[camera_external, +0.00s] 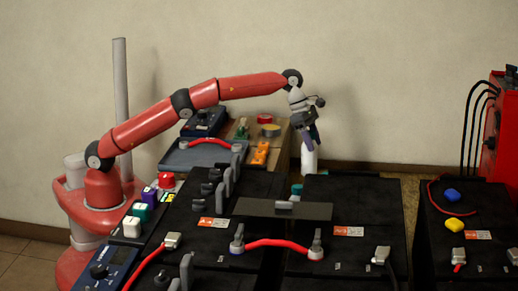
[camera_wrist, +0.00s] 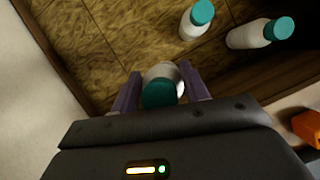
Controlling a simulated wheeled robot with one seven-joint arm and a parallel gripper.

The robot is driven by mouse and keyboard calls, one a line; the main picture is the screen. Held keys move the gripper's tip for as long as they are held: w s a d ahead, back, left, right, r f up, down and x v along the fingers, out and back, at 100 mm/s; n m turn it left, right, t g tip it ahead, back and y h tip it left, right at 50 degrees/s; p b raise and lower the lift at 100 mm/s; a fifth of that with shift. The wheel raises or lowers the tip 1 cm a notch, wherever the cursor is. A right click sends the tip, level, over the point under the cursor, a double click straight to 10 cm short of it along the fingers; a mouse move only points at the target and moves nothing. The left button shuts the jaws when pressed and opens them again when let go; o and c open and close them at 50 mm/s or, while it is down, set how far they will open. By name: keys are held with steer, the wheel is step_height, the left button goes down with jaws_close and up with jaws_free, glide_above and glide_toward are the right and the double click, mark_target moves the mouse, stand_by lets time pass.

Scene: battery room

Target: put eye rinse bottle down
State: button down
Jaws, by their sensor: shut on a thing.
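My gripper (camera_external: 311,136) points down at the far end of the outstretched arm, beyond the black battery cases. It is shut on a white bottle (camera_external: 309,159), which hangs roughly upright below the fingers. In the wrist view the bottle's teal cap (camera_wrist: 158,94) shows between the two purple fingers of my gripper (camera_wrist: 160,73). Two similar white bottles with teal caps, a nearer one (camera_wrist: 194,20) and one farther right (camera_wrist: 258,33), are apart from the held bottle. The gap beneath the held bottle cannot be judged.
The wrist view shows a brown patterned surface (camera_wrist: 85,45) with a dark edge along the wall. Black battery cases (camera_external: 345,203) with red cables stand in front. A wooden bench (camera_external: 281,146) with tape rolls and an orange item is left of the bottle. A red cabinet stands far right.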

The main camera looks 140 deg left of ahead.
steer(key=s+d+r+m+h, duration=0.1)
steer(key=s+d+r+m, duration=0.25)
steer(key=d+r, duration=1.1)
steer(key=s+d+r+m+h, duration=0.1)
steer(key=s+d+r+m, duration=0.25)
steer(key=d+r, duration=1.15)
step_height(320, 180, down, 19)
steer(key=b, duration=0.9)
steer(key=shift+s+a+t, duration=0.15)
steer(key=shift+a+t, duration=0.1)
steer(key=shift+t, duration=0.05)
steer(key=shift+f, duration=0.15)
steer(key=c, duration=0.7)
jaws_free()
